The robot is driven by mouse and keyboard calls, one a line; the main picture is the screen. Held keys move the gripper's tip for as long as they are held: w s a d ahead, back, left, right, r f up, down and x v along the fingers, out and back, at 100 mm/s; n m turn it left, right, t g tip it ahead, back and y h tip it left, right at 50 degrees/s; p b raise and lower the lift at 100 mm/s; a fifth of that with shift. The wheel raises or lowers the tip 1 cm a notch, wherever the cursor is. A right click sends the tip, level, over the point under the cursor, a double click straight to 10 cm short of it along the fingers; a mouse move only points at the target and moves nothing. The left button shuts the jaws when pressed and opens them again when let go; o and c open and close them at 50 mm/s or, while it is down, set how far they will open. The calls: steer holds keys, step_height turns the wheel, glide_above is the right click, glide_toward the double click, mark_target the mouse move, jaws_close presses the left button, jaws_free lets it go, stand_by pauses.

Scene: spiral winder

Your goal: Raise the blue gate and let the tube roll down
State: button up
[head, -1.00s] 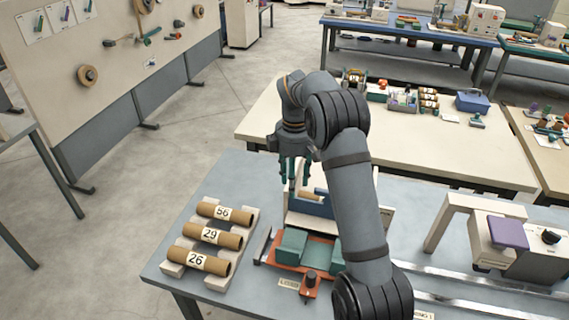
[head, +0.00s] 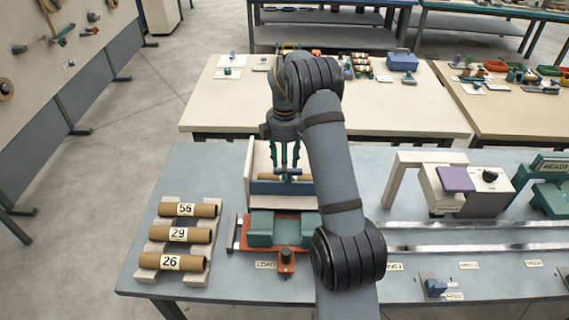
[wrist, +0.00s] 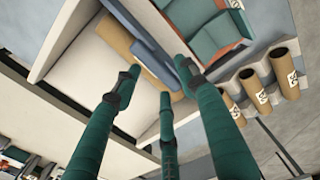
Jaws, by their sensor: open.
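The blue gate (head: 268,187) is a low bar across the front of a cream-walled ramp in the head view. In the wrist view the gate (wrist: 151,46) lies against the brown tube (wrist: 119,36), which rests behind it on the ramp. In the head view the tube (head: 264,178) shows only as a thin strip above the gate, partly hidden by my fingers. My gripper (head: 286,174) is open, fingers pointing down, above the gate area. In the wrist view its fingers (wrist: 160,75) are spread around the gate's near part; I cannot tell whether they touch it.
A teal-and-orange loading cradle (head: 276,229) sits in front of the ramp. Numbered tubes lie on a cream rack (head: 170,275) at left. A white machine (head: 468,190) and metal rails (head: 450,225) are at right.

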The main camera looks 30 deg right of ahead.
steer(key=shift+f, duration=0.25)
steer(key=shift+c, duration=0.7)
jaws_close()
